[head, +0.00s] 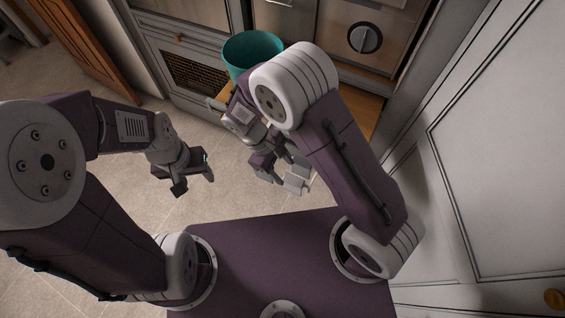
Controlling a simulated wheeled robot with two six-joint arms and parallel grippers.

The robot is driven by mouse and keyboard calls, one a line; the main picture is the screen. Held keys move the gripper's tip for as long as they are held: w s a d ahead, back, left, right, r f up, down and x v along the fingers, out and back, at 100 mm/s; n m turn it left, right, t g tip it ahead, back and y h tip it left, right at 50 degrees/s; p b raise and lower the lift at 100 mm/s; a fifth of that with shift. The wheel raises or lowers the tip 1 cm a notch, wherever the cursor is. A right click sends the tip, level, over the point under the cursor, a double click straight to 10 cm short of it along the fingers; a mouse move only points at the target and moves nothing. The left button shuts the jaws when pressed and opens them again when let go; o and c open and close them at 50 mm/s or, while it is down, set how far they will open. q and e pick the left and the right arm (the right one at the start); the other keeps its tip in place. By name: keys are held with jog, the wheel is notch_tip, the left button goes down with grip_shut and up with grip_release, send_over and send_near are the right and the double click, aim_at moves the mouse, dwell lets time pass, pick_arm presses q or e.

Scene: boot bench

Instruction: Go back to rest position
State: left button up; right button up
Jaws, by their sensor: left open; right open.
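My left gripper (193,177) hangs over the tiled floor at the left, open, with no object seen between its fingers. My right gripper (291,180) is open and empty, in front of the wooden bench and above the front edge of my purple base. Both arms are bent, with the grippers apart from each other. Neither gripper touches the bench or the bin as far as this view shows.
A teal bin (250,50) stands on the wooden bench (368,112), partly hidden by my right arm. Cabinets with a round dark knob (365,37) stand behind. A panelled white door (510,150) is close on the right. Tiled floor (130,200) is clear at left.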

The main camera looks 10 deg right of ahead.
jog(key=w+d+r+m+y+p, duration=0.2)
jog(key=w+d+r+m, duration=0.2)
jog(key=d+r, duration=0.4)
jog(key=s+d+r+m+t+y+p, duration=0.1)
jog(key=s+d+r+m+t+y, duration=0.1)
jog(key=s+d+r+m, duration=0.2)
jog(key=s+m, duration=0.3)
jog(key=shift+s+d+r+t+y+p, duration=0.3)
jog(key=shift+s+d+t+p, duration=0.05)
jog(key=shift+t+p, duration=0.05)
jog(key=shift+s, duration=0.1)
